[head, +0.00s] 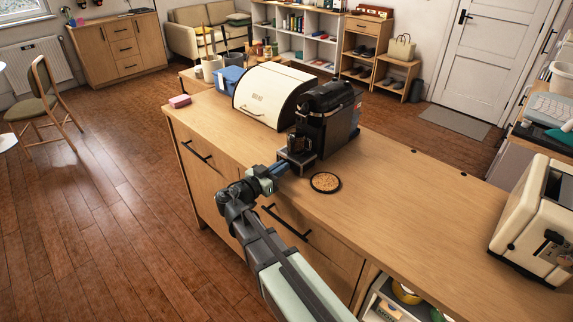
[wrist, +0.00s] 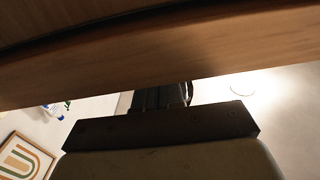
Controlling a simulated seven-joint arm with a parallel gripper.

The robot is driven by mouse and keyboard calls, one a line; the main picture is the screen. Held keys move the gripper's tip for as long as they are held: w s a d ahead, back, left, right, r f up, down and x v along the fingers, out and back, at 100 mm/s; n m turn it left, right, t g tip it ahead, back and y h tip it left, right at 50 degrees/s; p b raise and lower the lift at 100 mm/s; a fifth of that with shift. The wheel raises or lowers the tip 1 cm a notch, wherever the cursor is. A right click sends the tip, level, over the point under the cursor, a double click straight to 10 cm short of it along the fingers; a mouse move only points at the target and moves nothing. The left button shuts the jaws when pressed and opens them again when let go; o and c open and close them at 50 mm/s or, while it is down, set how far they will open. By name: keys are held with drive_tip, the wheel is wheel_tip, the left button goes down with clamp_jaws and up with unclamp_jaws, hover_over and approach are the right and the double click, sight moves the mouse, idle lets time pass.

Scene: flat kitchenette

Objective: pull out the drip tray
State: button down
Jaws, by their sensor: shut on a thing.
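The black coffee machine (head: 328,112) stands on the wooden counter, its front facing the counter's near edge. Its drip tray (head: 300,161) sticks out low at the front, beneath the spout. A dark cup-like shape shows above the tray, too small to tell apart from the machine. My gripper (head: 281,170) reaches in from the counter's near edge and is shut on the front of the drip tray. In the wrist view my gripper (wrist: 160,97) shows as dark fingers beyond a dark bar; the counter fills the top. The tray is not clearly visible there.
A round cork coaster (head: 325,182) lies on the counter just right of the tray. A cream bread box (head: 274,95) stands left of the machine. A cream toaster (head: 538,222) is far right. Drawer handles (head: 287,223) project below the counter edge. Counter right of the coaster is clear.

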drive_tip(key=v, duration=0.7)
drive_tip(key=shift+s+a, duration=0.15)
drive_tip(key=shift+s, duration=0.1)
drive_tip(key=c, duration=1.2)
unclamp_jaws()
drive_tip(key=shift+c, duration=0.2)
drive_tip(key=v, duration=1.3)
drive_tip(key=shift+s+a, duration=0.25)
drive_tip(key=shift+s, duration=0.05)
